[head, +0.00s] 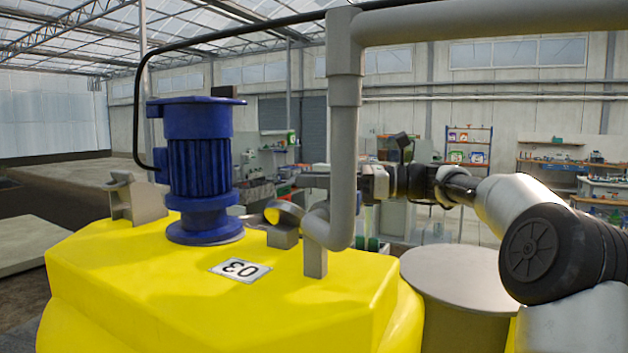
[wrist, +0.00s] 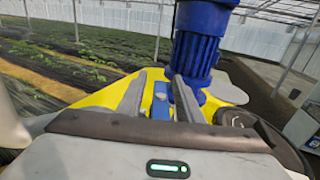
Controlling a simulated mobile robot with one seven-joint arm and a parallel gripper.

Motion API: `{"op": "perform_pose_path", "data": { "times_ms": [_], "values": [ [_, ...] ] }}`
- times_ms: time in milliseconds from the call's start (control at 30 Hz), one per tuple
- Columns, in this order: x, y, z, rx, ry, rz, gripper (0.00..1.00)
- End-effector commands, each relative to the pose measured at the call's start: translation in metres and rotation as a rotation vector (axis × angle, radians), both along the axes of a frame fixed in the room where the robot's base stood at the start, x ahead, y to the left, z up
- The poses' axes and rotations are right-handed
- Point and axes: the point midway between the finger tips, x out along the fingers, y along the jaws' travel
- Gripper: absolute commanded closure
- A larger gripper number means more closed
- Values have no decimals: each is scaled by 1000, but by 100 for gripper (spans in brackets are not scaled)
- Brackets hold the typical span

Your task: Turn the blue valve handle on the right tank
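A yellow tank (head: 330,295) with an "03" label fills the front of the head view. A blue piece that looks like the valve handle (wrist: 160,97) shows between my fingers in the wrist view, above the yellow top. I cannot make it out in the head view. My gripper (wrist: 160,77) is open, with one grey finger on each side of the blue piece; contact is not clear. In the head view my gripper (head: 313,181) reaches in from the right, behind the grey pipe, which hides part of it.
A blue motor (head: 199,170) stands on the tank and also shows just beyond my fingers in the wrist view (wrist: 198,50). A thick grey pipe (head: 343,150) rises from the tank top. A round grey lid (head: 455,270) is at the right. Shelves (head: 468,145) stand far behind.

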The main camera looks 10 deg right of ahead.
Motion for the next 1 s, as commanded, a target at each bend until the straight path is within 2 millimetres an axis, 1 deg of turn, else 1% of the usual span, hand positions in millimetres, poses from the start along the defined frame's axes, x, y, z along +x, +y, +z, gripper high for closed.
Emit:
{"op": "perform_pose_path", "data": {
  "times_ms": [167,200,367,400,567,900,1000],
  "values": [
    [0,0,0,0,0,0,67],
    [0,0,0,0,0,0,71],
    [0,0,0,0,0,0,98],
    [0,0,0,0,0,0,100],
    [1,0,-1,-1,-1,-25,100],
    [10,-4,-3,-4,-2,-311,100],
    [12,-5,-1,-1,-2,-362,100]
  ]
}}
